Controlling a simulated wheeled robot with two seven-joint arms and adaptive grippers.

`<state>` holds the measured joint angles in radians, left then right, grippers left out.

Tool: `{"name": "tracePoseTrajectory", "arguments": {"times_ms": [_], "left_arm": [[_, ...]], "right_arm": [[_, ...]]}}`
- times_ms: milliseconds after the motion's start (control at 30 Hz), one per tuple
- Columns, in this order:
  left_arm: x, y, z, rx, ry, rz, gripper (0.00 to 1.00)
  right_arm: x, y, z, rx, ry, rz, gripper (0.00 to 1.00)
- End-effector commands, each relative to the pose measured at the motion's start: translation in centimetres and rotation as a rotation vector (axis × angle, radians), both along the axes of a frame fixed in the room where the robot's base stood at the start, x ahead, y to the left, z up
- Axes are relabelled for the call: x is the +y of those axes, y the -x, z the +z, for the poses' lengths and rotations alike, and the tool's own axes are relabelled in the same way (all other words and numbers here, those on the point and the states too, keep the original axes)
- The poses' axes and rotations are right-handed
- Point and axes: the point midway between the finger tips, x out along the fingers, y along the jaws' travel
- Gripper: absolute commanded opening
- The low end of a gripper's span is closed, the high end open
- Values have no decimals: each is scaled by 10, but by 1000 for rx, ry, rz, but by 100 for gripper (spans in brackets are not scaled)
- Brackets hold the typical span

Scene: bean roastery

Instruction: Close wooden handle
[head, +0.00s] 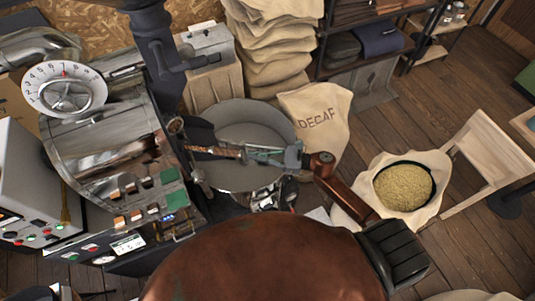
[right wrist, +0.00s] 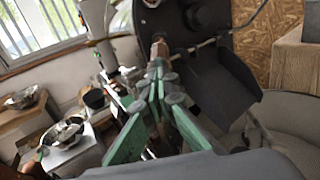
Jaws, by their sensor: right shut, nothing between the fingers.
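The wooden handle (head: 225,152) appears as a narrow brown piece in front of the roaster, beside a dark chute. In the right wrist view the brown handle (right wrist: 158,49) shows just beyond my fingertips. My right gripper (head: 249,155) reaches in from the right over the grey round tray, with its green fingers toward the handle. In the right wrist view the fingers of my right gripper (right wrist: 160,85) are shut with nothing between them. Whether the fingertips touch the handle I cannot tell. My left gripper does not show.
The roaster (head: 105,145) with its dial stands at the left. The dark chute (right wrist: 215,85) is close to the right of my fingers in the wrist view. The round tray (head: 270,125) lies below the gripper. A DECAF sack (head: 318,118) and an open bean sack (head: 350,200) stand to the right.

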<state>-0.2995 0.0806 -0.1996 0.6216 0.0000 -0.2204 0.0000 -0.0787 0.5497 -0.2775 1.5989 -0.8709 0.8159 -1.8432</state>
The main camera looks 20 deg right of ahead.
Motion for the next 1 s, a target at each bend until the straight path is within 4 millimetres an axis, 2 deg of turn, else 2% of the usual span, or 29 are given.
{"name": "tracePoseTrajectory", "arguments": {"times_ms": [200,633,767,1000], "left_arm": [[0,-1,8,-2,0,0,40],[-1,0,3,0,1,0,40],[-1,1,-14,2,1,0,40],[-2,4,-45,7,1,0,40]], "right_arm": [[13,-8,0,1,1,0,0],[19,-11,-2,-1,-1,1,0],[40,-24,-4,-5,-2,3,0],[91,-55,-5,-2,-2,2,0]]}}
